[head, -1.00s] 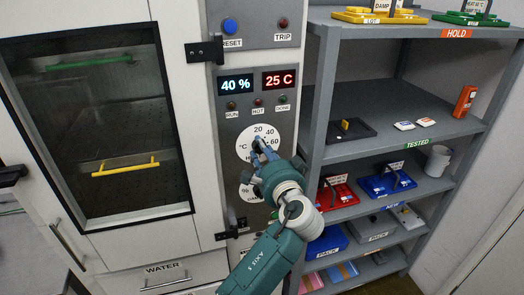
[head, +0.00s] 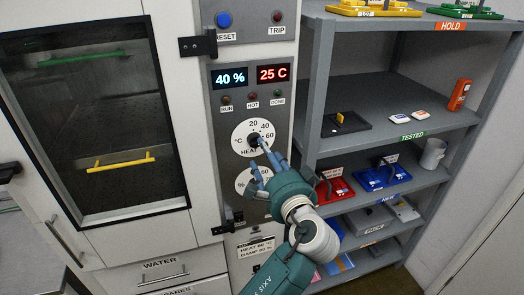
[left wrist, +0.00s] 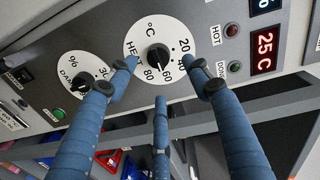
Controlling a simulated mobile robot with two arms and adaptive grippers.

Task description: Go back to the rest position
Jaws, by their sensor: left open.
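My left gripper (head: 262,168) has its blue fingers spread and empty, in front of the control panel, just below and right of the round white heat dial (head: 241,139). In the left wrist view the fingers (left wrist: 160,80) stand apart around the heat dial's black knob (left wrist: 158,57), with a gap to it. The knob appears to point near 60. The damp dial (head: 243,182) is partly hidden behind my fingers; it also shows in the left wrist view (left wrist: 78,85). My right gripper is in neither view.
The displays read 40 % (head: 230,77) and 25 C (head: 273,73). A cabinet with a glass door (head: 100,120) stands to the left. A grey shelf rack (head: 390,140) with trays, a mug (head: 432,153) and small items stands close on the right of my arm.

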